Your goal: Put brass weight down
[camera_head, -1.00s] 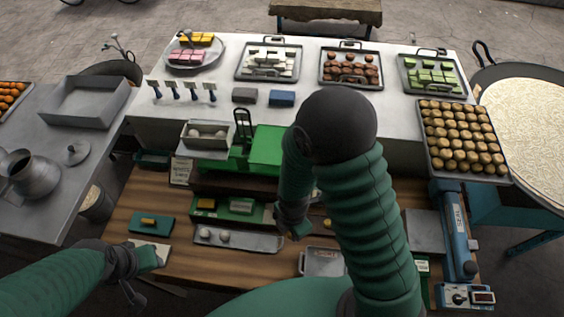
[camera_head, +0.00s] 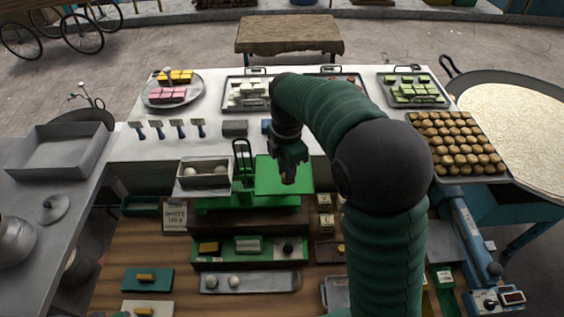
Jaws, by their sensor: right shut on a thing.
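My right gripper (camera_head: 288,172) points down over the flat green pan (camera_head: 283,188) of the green balance scale. It is shut on the brass weight, of which only a small brownish bit shows at the fingertips; the fingers hide most of it. I cannot tell whether the weight touches the pan. The scale's left side carries a grey tray (camera_head: 205,181) with pale round balls in it. My left gripper is out of view.
Sweets on trays, such as the green ones (camera_head: 413,90), line the white counter behind the scale. A long grey tray (camera_head: 250,283) with two white balls lies in front, near small green boxes. A blue device (camera_head: 470,240) stands at the right.

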